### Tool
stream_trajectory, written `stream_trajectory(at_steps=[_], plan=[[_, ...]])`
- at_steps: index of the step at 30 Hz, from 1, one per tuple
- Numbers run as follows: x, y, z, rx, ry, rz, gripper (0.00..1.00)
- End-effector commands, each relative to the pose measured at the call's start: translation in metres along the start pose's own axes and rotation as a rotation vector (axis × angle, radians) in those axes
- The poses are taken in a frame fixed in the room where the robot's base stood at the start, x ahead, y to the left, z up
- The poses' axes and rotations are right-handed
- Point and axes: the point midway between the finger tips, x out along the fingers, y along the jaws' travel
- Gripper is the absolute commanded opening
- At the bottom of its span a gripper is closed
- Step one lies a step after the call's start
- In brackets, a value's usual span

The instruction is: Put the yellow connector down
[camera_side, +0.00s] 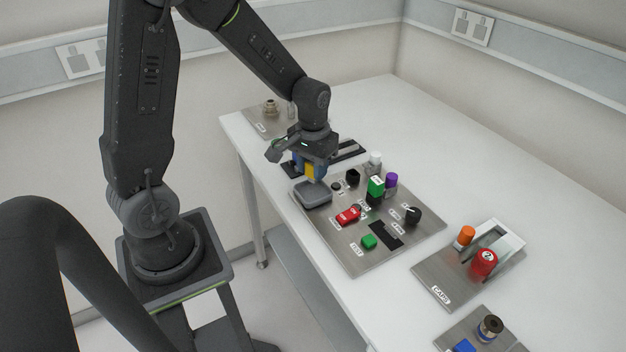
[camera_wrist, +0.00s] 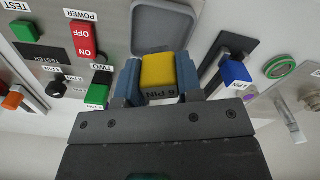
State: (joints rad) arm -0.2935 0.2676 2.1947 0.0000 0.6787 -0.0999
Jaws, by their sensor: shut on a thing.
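I cannot tell the exact height of the connector above the surface.
The panel carries a red power switch (camera_side: 348,215), green blocks (camera_side: 376,186), a purple-topped part (camera_side: 391,180) and a black knob (camera_side: 413,215). A blue connector (camera_wrist: 235,72) sits in a black holder at right. A caps plate (camera_side: 440,285) stands further right. The back-right table is clear.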

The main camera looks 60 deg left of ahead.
Motion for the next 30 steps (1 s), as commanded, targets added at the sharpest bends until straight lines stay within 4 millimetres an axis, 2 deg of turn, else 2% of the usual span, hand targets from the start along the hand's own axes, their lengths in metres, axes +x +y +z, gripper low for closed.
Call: stream_trajectory(at_steps=[9, 22, 23, 30], plan=[[0.038, 0.001, 0.000, 0.000, -0.003, 0.000, 0.00], [0.044, 0.001, 0.000, 0.001, -0.002, 0.000, 0.00], [0.043, 0.001, 0.000, 0.001, -0.001, 0.000, 0.36], [0.043, 0.001, 0.000, 0.001, -0.001, 0.000, 0.59]])
